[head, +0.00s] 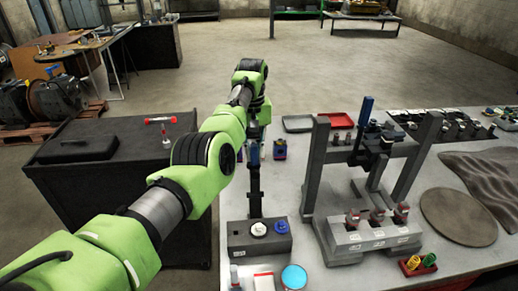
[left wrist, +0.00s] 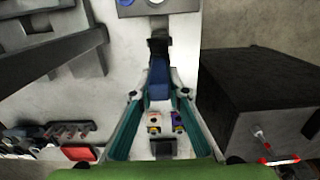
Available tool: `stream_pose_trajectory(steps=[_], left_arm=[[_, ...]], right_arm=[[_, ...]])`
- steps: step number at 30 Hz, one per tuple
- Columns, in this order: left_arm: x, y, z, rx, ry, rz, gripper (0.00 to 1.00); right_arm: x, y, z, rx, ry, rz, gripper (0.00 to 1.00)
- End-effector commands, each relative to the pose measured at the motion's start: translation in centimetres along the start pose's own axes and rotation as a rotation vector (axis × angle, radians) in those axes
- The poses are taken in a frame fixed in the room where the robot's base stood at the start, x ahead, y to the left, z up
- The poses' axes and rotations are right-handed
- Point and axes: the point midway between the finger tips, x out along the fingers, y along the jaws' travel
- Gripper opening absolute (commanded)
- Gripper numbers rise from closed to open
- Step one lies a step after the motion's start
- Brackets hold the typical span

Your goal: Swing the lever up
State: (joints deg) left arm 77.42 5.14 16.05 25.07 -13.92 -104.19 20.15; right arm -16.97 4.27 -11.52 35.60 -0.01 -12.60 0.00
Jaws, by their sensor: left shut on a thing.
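The lever (head: 254,184) is a dark bar with a blue handle. It runs from a dark grey box (head: 258,248), which has a white and a blue round cap on top, up the picture to my left gripper (head: 253,143). In the left wrist view, the teal fingers of my left gripper (left wrist: 160,92) are closed on the blue handle of the lever (left wrist: 160,72). The grey box shows at the top edge of that view (left wrist: 165,7). The lever's exact tilt is hard to tell. My right gripper is out of view.
A grey press frame (head: 316,165) with its own blue handle stands to the right on the light table. Small parts (head: 280,149) and a red tray (head: 326,121) lie beyond the lever. A black cabinet (head: 110,185) stands to the left, past a gap.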

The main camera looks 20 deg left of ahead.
Motion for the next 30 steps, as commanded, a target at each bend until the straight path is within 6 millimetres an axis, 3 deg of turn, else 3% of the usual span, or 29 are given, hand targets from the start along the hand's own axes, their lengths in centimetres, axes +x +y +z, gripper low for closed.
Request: stream_pose_trajectory(steps=[13, 14, 15, 25, 30], left_arm=[[0.4, -0.1, 0.3, 0.002, -0.015, -0.001, 0.00], [0.4, -0.1, 0.3, 0.002, -0.016, -0.001, 0.23], [0.5, -0.1, 0.3, 0.002, -0.016, -0.002, 0.32], [0.1, -0.1, 0.2, 0.001, -0.012, 0.000, 0.32], [-1.5, -0.1, 0.1, 0.001, -0.010, 0.001, 0.32]], right_arm=[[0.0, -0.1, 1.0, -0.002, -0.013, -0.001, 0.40], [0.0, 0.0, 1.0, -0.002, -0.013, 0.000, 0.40], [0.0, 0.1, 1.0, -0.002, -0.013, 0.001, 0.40], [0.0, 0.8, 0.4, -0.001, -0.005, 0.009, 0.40], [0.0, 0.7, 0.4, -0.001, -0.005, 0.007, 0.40]])
